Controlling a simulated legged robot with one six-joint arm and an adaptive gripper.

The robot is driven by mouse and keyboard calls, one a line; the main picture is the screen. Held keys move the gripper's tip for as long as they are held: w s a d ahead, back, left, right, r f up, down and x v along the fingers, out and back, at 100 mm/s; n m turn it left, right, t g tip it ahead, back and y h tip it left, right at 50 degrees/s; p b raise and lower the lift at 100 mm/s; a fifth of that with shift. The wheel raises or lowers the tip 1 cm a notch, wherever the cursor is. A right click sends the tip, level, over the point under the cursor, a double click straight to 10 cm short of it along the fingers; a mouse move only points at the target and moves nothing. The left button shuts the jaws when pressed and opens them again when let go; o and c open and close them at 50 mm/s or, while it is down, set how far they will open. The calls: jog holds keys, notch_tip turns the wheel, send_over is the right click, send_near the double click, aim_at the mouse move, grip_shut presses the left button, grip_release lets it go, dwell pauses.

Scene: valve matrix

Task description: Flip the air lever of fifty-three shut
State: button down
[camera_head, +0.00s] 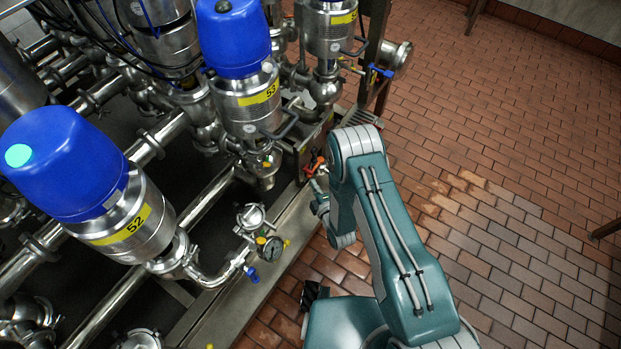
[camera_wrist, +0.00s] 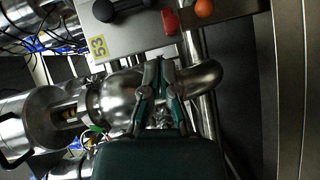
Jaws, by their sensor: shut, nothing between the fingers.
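Valve fifty-three (camera_head: 240,105) is a steel cylinder with a blue cap and a yellow 53 label. A small orange-red handle (camera_head: 315,166) shows low to its right, close to my wrist. In the wrist view a plate with a yellow 53 tag (camera_wrist: 99,47) carries a black handle, a red piece (camera_wrist: 170,22) and an orange knob (camera_wrist: 203,8). I cannot tell which part is the air lever. My gripper (camera_wrist: 160,64) is shut and empty, its tips in front of the pipework just below the plate's edge. In the head view my arm mostly hides the gripper.
Valve fifty-two (camera_head: 120,220) stands at the left, with a pressure gauge (camera_head: 270,247) and a blue lever (camera_head: 251,273) near it. Another blue lever (camera_head: 381,72) sits at the far valve. Steel pipes crowd the left. The brick floor (camera_head: 520,170) at the right is clear.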

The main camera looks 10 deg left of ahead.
jog(key=v, duration=0.6)
jog(key=shift+f, duration=0.35)
jog(key=shift+w, duration=0.1)
jog(key=w+r+m+h, duration=0.2)
jog(key=w+r, duration=0.5)
jog(key=w+d+r+m+g+h, duration=0.15)
jog(key=d+r+m, duration=0.3)
jog(key=r, duration=0.65)
jog(key=w+d+r+m+g+h, duration=0.1)
jog(key=w+d+r+m+h, duration=0.25)
jog(key=r, duration=0.75)
jog(key=s+d+r+m+g, duration=0.2)
jog(key=s+d+r+m, duration=0.3)
jog(key=r, duration=0.4)
jog(key=s+d+r+m+g, duration=0.1)
jog(key=s+d+r+m, duration=0.1)
jog(key=s, duration=0.6)
jog(key=s+d+r+m+g+h, duration=0.1)
jog(key=s+d+r+m, duration=0.2)
jog(key=s, duration=0.6)
jog(key=s+d+r+m+g+h, duration=0.1)
jog(key=s+d+r+m, duration=0.1)
jog(key=s, duration=0.7)
notch_tip(320, 180, up, 2)
jog(key=shift+s+d+r+m+g, duration=0.25)
jog(key=shift+d+m+g, duration=0.15)
jog(key=shift+d, duration=0.35)
